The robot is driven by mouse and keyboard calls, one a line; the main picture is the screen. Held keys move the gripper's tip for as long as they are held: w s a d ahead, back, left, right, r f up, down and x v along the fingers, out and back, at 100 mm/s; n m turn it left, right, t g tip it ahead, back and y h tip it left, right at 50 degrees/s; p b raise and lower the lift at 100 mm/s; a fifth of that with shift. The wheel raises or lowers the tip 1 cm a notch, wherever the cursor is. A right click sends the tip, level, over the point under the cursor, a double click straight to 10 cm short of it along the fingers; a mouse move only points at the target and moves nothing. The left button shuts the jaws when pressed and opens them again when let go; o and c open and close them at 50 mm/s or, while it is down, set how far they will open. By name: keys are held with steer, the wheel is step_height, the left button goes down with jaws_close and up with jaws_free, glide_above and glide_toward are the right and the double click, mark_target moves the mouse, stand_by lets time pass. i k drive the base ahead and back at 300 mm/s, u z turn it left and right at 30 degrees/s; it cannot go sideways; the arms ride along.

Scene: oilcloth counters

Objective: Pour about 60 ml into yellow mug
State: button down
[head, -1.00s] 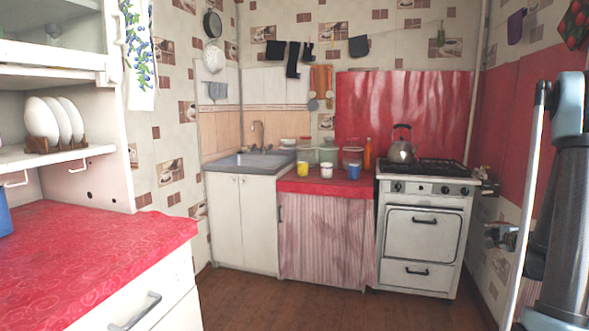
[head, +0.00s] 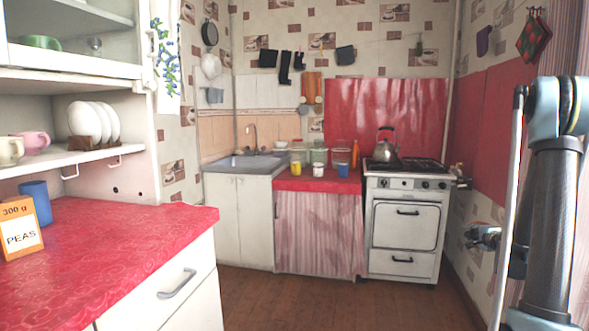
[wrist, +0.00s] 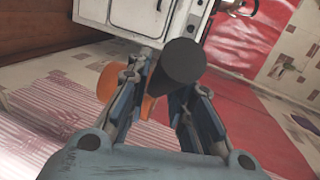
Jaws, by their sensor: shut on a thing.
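The yellow mug (head: 296,168) stands on the red counter between the sink and the stove, across the room in the head view. In the wrist view my gripper (wrist: 166,88) is shut on a dark grey cylinder (wrist: 184,62), seen nearly end-on. An orange shape (wrist: 108,82) shows beside and behind the left finger; I cannot tell whether it belongs to the held thing. The held thing's contents are hidden.
A white mug (head: 318,170) and a blue mug (head: 343,170) stand right of the yellow one, with jars and an orange bottle (head: 355,155) behind. The stove (head: 405,220) bears a kettle (head: 386,145). A peas box (head: 20,231) is on the near-left counter (head: 130,245). The middle floor is clear.

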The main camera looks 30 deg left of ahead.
mark_target(295, 169)
steer(key=k, duration=0.5)
steer(key=u, duration=0.6)
steer(key=i, duration=1.65)
